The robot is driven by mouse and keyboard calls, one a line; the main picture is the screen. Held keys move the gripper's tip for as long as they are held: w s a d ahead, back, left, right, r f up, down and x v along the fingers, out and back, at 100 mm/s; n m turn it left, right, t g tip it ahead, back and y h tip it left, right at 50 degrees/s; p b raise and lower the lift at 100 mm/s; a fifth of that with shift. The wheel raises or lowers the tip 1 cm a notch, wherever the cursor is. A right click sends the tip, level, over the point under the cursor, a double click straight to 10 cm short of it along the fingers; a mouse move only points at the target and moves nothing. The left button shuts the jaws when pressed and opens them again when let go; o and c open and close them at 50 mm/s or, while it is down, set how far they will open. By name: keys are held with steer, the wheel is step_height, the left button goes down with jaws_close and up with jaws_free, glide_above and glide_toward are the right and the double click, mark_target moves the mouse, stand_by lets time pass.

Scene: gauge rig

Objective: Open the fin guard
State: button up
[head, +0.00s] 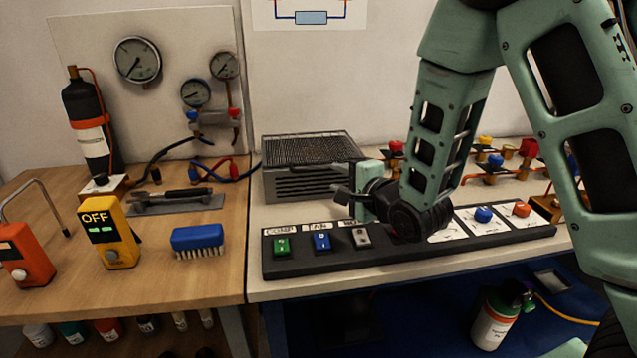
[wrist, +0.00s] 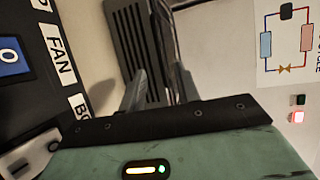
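The fin guard (head: 312,148) is the dark mesh panel lying on top of a grey slatted box (head: 300,185) at the back of the right bench. It looks flat and closed. In the wrist view, the box's slatted face (wrist: 130,45) is at the upper middle, with the guard (wrist: 167,35) seen steeply along its right side. My gripper (head: 338,178) is in front of the box's right part, close to its front face. Its two fingers (wrist: 160,92) are apart with nothing seen between them. I cannot tell whether a finger touches the box or guard. My gripper hides the box's right front.
A black switch panel (head: 390,252) with coloured switches runs along the bench front, below my gripper. Valves and pipes (head: 495,160) stand at the back right.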

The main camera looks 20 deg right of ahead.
mark_target(320, 170)
steer(key=p+x, duration=0.1)
steer(key=x, duration=0.7)
steer(key=shift+w+a+f+p, duration=0.1)
steer(key=shift+w+p, duration=0.25)
steer(key=shift+p, duration=0.05)
jaws_close()
